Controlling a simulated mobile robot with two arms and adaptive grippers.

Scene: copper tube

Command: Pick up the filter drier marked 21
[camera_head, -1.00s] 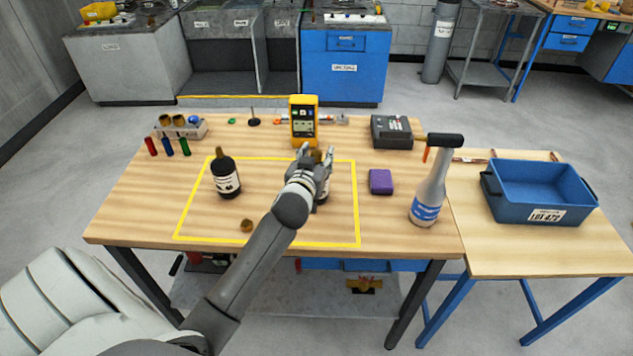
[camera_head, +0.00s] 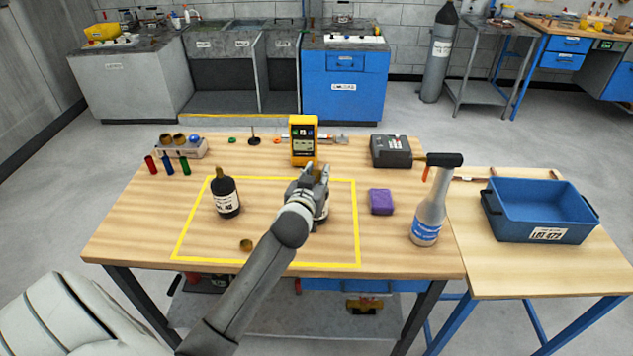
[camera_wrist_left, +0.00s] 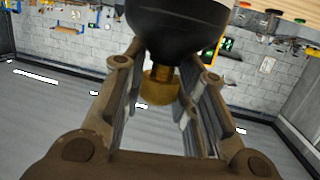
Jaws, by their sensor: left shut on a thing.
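My left gripper (camera_head: 314,176) reaches over the right part of the yellow-taped square and is shut on a dark bottle-shaped filter drier (camera_head: 323,207). Most of that drier is hidden behind the gripper. In the left wrist view its black body (camera_wrist_left: 178,30) is at the top, with a brass fitting (camera_wrist_left: 160,86) between the fingers (camera_wrist_left: 158,100). A second black filter drier (camera_head: 227,197) with a white label stands upright in the square's left part. I cannot read a 21 on either. My right gripper is not in view.
A yellow meter (camera_head: 303,141) stands just behind the gripper. A purple block (camera_head: 381,201) and a spray bottle (camera_head: 430,205) are to the right. A small brass piece (camera_head: 246,245) lies in front. A blue bin (camera_head: 541,212) sits on the side table.

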